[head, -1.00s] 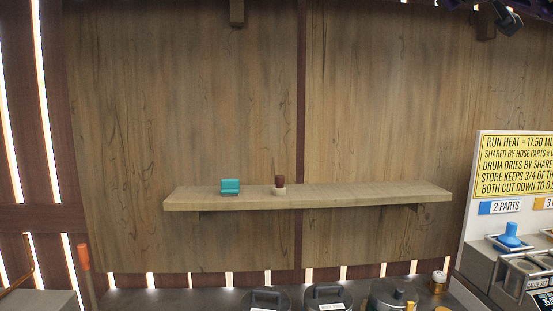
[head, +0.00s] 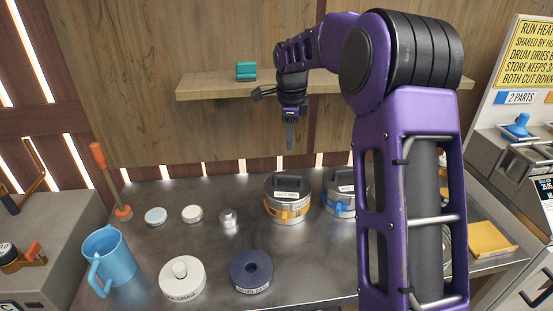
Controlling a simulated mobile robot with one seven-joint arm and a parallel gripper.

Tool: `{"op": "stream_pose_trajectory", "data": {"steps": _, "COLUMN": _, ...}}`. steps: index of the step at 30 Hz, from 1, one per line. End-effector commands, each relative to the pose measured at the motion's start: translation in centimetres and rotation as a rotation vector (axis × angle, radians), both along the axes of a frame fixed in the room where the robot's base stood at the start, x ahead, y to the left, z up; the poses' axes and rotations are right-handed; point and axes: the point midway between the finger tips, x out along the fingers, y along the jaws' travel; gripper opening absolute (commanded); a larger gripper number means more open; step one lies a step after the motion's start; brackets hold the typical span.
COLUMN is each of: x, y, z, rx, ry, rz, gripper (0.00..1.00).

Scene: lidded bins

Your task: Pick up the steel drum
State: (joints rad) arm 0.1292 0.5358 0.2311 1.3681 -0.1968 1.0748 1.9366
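A steel-sided drum (head: 287,204) with a black lid, a handle and an orange band stands upright on the metal counter (head: 330,255). A similar drum (head: 341,190) with a blue band stands to its right, partly hidden by my arm. I cannot tell from the labels which one is the steel drum; my arm may hide another container. My gripper (head: 290,135) points down in front of the wall, above and behind the orange-banded drum and apart from it. Its fingers appear edge-on, so their opening is unclear. Nothing shows between them.
A blue jug (head: 109,262), a white lid (head: 182,277), a dark blue lid (head: 251,272) and a small steel knobbed piece (head: 228,219) stand on the counter. A wooden shelf (head: 215,88) with a teal object (head: 246,71) is behind. A yellow tray (head: 492,239) lies right.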

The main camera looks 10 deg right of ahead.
Motion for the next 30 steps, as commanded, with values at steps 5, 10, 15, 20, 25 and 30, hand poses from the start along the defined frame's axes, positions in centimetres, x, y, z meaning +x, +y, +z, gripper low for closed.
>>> {"op": "stream_pose_trajectory", "data": {"steps": 5, "x": 0.5, "y": -0.1, "z": -2.6, "rx": 0.004, "ry": -0.001, "rz": -0.007, "gripper": 0.27}}
{"op": "stream_pose_trajectory", "data": {"steps": 10, "x": 1.2, "y": -0.3, "z": -6.3, "rx": 0.004, "ry": -0.001, "rz": -0.006, "gripper": 0.27}}
{"op": "stream_pose_trajectory", "data": {"steps": 15, "x": 1.9, "y": -0.5, "z": -9.5, "rx": 0.003, "ry": -0.004, "rz": -0.005, "gripper": 0.27}}
{"op": "stream_pose_trajectory", "data": {"steps": 20, "x": 2.2, "y": -0.6, "z": -11.1, "rx": 0.001, "ry": -0.007, "rz": -0.005, "gripper": 0.27}}
{"op": "stream_pose_trajectory", "data": {"steps": 25, "x": 2.5, "y": -0.5, "z": -12.2, "rx": 0.003, "ry": -0.006, "rz": -0.004, "gripper": 0.27}}
{"op": "stream_pose_trajectory", "data": {"steps": 30, "x": 3.1, "y": -0.6, "z": -14.8, "rx": 0.003, "ry": -0.005, "rz": -0.004, "gripper": 0.27}}
